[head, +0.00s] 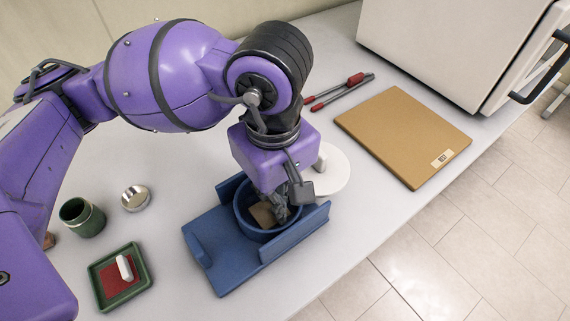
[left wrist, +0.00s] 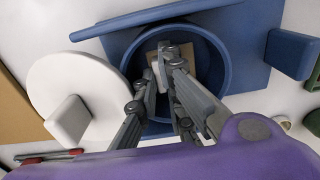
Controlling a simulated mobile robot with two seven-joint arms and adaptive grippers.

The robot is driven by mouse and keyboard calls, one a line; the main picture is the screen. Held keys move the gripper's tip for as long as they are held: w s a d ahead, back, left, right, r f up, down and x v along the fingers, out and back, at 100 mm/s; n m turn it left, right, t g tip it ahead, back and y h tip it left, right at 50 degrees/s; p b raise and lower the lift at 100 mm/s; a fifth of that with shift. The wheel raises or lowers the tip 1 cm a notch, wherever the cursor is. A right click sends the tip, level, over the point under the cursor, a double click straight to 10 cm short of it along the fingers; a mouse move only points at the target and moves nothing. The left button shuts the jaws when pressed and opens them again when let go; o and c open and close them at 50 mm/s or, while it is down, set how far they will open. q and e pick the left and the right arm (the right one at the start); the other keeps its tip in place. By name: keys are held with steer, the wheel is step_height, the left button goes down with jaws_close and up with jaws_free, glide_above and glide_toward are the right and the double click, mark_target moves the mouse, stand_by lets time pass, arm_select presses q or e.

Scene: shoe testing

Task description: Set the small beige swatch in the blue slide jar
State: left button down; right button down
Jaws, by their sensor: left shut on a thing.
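The small beige swatch (head: 262,215) is inside the round blue slide jar (head: 241,217), with its lower part within the rim. It also shows in the left wrist view (left wrist: 187,53), partly behind the fingers. My left gripper (head: 275,212) reaches down into the jar from above and is shut on the swatch. In the left wrist view the fingertips (left wrist: 163,62) are inside the jar's rim (left wrist: 222,62). Whether the swatch touches the jar floor is hard to tell. My right gripper is not in view.
The jar stands in a blue holder (head: 212,262). A white round lid (head: 337,178) with a knob lies beside it. A green tray (head: 140,292) with a white block, a green cup (head: 75,225) and a metal tin (head: 135,199) stand left. A tan board (head: 400,130) lies right.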

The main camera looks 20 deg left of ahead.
arm_select(q)
steer(key=shift+f, duration=0.2)
steer(key=shift+f, duration=0.1)
steer(key=c, duration=1.8)
jaws_free()
step_height(320, 180, up, 12)
